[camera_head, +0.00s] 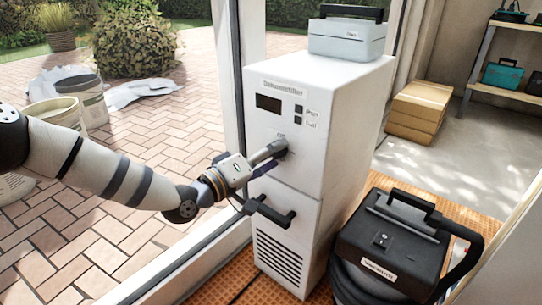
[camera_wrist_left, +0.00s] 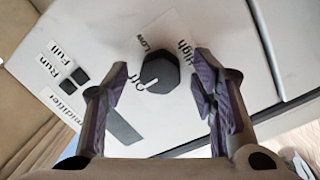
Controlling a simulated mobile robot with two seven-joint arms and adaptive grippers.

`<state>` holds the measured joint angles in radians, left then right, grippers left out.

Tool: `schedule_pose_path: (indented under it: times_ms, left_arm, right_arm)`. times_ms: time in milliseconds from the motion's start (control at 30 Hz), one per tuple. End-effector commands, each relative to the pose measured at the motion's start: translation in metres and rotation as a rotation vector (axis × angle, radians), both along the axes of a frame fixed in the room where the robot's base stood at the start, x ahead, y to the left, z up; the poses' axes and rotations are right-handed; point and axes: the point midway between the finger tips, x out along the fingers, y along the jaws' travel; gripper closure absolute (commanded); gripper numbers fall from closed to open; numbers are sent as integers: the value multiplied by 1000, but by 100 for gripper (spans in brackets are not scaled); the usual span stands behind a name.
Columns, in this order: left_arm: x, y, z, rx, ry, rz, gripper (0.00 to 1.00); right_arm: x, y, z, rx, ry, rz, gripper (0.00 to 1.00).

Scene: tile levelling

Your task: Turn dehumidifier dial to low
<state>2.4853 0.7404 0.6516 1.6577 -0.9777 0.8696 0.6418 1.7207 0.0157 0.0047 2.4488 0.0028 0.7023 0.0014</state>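The dehumidifier (camera_head: 325,130) is a tall white cabinet in the middle of the head view. Its black dial (camera_wrist_left: 160,70) shows in the left wrist view, with labels "Low" (camera_wrist_left: 143,42), "High" (camera_wrist_left: 183,50) and "Off" (camera_wrist_left: 135,88) around it. The dial's white mark points toward "Off". My left gripper (camera_head: 270,156) is at the cabinet's front, under the small display. In the wrist view its two fingers (camera_wrist_left: 160,84) are open, one on each side of the dial, with gaps visible. In the head view the fingers largely hide the dial. My right gripper is not in view.
A black handle (camera_head: 270,212) juts out below the dial. A grey case (camera_head: 345,40) sits on top of the cabinet. A black vacuum (camera_head: 395,240) with a hose stands close at right. A glass door frame (camera_head: 228,80) is close at left. Cardboard boxes (camera_head: 418,108) lie behind.

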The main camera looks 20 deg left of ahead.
Motion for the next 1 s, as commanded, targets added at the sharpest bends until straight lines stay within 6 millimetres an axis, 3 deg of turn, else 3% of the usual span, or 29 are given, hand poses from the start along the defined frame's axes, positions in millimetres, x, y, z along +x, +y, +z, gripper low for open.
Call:
schedule_pose_path:
  times_ms: [33, 200, 567, 1000]
  left_arm:
    - [0, 0, 0, 0, 0, 0, 57]
    - [0, 0, 0, 0, 1, 1, 96]
    - [-1, 0, 1, 42, -14, 0, 96]
    - [-1, 0, 5, 362, -133, -3, 96]
  right_arm:
    - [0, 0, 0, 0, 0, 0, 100]
    - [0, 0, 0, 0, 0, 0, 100]
    - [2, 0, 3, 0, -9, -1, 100]
    - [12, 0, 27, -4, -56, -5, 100]
